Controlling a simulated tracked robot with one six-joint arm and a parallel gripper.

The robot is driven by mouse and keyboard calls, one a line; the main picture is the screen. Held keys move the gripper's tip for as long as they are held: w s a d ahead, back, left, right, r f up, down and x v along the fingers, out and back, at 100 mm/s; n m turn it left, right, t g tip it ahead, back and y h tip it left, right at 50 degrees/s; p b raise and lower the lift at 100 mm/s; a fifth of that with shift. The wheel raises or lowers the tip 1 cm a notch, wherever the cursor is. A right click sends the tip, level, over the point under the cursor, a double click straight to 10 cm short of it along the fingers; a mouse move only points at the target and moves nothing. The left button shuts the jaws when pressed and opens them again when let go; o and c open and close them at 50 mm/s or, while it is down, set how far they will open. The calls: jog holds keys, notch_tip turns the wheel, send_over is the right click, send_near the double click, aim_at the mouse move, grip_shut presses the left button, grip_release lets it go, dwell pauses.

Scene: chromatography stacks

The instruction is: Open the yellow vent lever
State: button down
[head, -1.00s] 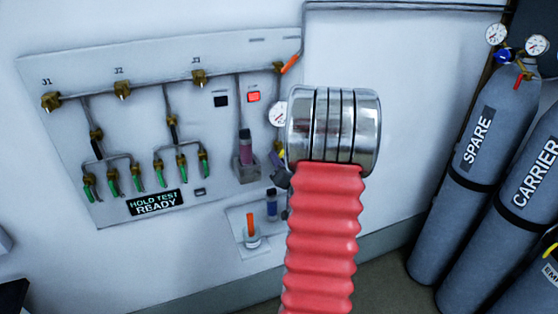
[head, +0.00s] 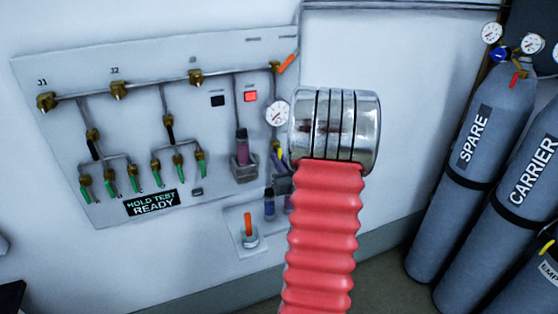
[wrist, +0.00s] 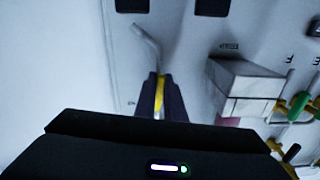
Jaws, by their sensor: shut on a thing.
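The yellow vent lever (wrist: 161,93) shows in the wrist view as a yellow strip between the two dark purple fingers of my gripper (wrist: 160,101). The fingers are shut on it. A bent grey tube runs up from just beyond the fingertips. In the head view a bit of the yellow lever (head: 279,153) shows below the round gauge, at the fingers of my gripper (head: 278,160). My arm hides much of the gripper there. The lever's pivot and full length are hidden.
The wall panel (head: 60,130) carries brass valves, several green-handled taps and a gauge (head: 277,113). A holder with a purple vial (head: 242,150) is just left of the gripper. A small shelf (head: 232,215) is below. Grey cylinders (head: 480,175) stand at the right.

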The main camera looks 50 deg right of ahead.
jog(key=shift+s+d+f+n, duration=0.2)
jog(key=shift+s+f+n, duration=0.15)
jog(key=shift+n, duration=0.25)
jog(key=c, duration=2.2)
grip_release()
jog(key=o, duration=0.4)
jog(key=shift+w+r, duration=0.15)
jog(key=shift+r, duration=0.05)
jog(key=shift+c, duration=0.2)
jog(key=v, duration=1.3)
jog(key=shift+s+a, duration=0.15)
jog(key=shift+s, duration=0.2)
jog(key=shift+f, duration=0.15)
